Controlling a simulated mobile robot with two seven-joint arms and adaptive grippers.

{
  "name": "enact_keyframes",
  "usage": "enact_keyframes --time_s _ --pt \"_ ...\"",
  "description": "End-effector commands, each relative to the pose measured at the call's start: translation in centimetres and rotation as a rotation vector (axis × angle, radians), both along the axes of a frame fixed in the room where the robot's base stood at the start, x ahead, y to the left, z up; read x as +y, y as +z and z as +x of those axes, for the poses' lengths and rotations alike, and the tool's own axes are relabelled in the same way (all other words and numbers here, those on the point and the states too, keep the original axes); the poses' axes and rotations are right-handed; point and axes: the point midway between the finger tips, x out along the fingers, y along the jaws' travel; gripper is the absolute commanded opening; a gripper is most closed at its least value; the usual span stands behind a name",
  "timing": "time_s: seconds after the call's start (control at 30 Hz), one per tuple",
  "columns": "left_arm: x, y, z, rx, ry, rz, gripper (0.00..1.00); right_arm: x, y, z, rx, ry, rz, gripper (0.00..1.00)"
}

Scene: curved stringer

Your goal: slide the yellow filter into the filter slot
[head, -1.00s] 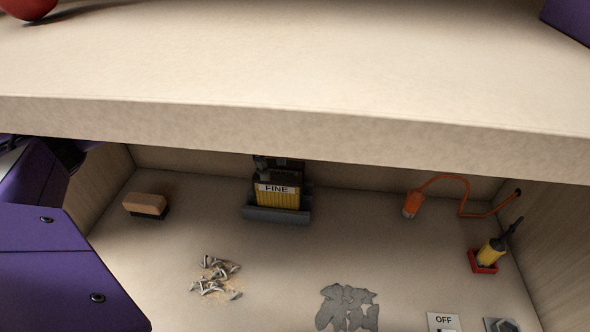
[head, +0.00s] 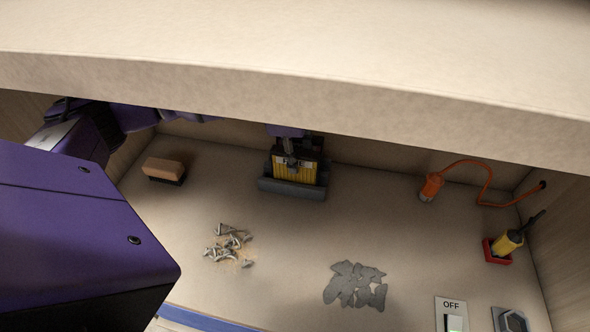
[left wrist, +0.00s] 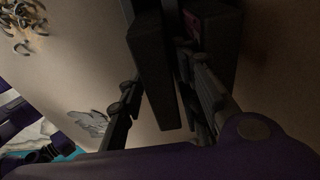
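The yellow filter (head: 311,173) stands upright in a dark grey holder (head: 292,188) at the back of the space under the curved beam. Its label is partly covered by my left gripper (head: 291,164), which has come down over it from above. In the left wrist view, the fingers of my left gripper (left wrist: 165,95) are spread apart, with a dark bar between them. I cannot tell whether they touch the filter. I cannot tell whether the holder is the filter slot. My right gripper is out of view.
The beam (head: 300,100) overhangs the space. An orange lamp (head: 431,187), a yellow tool (head: 507,242) and an OFF switch (head: 452,312) are right.

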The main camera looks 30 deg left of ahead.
Motion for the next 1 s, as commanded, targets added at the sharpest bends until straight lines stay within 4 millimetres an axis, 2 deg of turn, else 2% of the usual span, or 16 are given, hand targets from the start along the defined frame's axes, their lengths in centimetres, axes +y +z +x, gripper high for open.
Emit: enact_keyframes --time_s 0.03,0.27,0.3,0.7,0.87,1.0 --pt "0.0 0.0 0.0 0.000 0.000 0.000 0.31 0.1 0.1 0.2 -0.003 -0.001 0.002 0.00" --pt "0.0 0.1 0.0 -0.001 0.000 0.000 0.01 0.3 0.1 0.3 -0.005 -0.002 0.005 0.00" --pt "0.0 0.1 0.0 -0.001 0.000 0.000 0.00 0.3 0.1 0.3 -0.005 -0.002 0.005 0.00" --pt "0.0 0.5 0.1 -0.002 0.000 0.000 0.00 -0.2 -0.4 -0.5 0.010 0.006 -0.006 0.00" --pt "0.0 2.9 0.1 -0.006 -0.001 -0.001 0.00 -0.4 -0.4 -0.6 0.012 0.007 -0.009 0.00" --pt "0.0 5.9 0.2 -0.006 0.000 0.000 0.00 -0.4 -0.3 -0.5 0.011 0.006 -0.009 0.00"
